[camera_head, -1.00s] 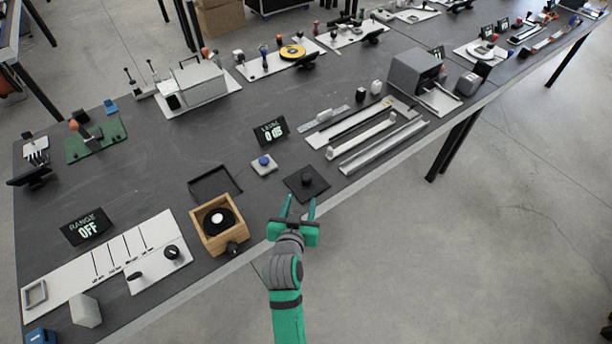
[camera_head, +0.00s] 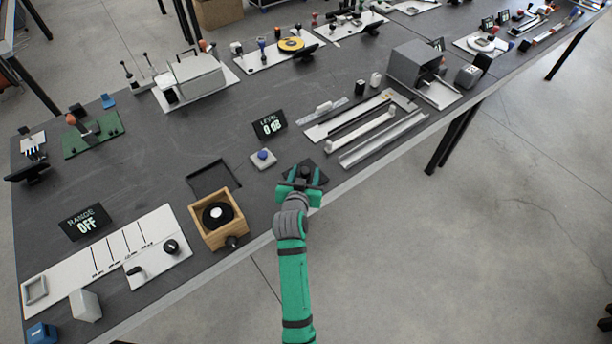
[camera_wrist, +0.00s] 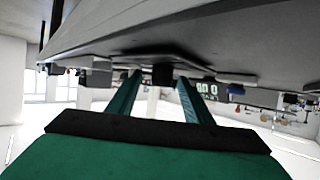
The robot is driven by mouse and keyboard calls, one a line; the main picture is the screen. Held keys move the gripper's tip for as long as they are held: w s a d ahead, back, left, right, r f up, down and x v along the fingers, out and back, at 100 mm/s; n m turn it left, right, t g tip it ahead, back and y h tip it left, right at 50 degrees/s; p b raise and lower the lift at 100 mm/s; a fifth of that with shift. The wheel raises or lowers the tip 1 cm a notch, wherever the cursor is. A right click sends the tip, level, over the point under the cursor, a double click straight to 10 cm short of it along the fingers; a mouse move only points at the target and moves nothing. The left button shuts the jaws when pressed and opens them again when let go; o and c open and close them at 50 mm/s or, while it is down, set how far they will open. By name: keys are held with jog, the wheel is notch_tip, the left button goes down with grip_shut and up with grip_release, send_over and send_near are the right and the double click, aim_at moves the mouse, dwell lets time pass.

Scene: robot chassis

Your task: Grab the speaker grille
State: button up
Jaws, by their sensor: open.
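The speaker grille (camera_head: 311,163) looks to be the thin dark square plate with a short black knob, lying flat near the table's front edge. My gripper (camera_head: 304,174) is over it, hiding much of the plate. In the wrist view, tilted nearly upside down, the knob (camera_wrist: 162,75) stands between the two green fingers of my gripper (camera_wrist: 160,80). The fingers are open, with a gap on each side of the knob. A wooden speaker box (camera_head: 217,219) with a round black cone stands to the left.
A black square frame (camera_head: 213,175) lies behind the wooden box. A small pad with a blue button (camera_head: 263,156) and a level display (camera_head: 269,124) stand behind the grille. Long pale rails (camera_head: 384,140) lie to the right. The table's front edge is close to my arm.

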jog(key=shift+w+f, duration=0.25)
jog(key=shift+w, duration=0.4)
jog(key=shift+s, duration=0.1)
jog(key=shift+c, duration=1.2)
grip_shut()
jog(key=shift+r, duration=0.1)
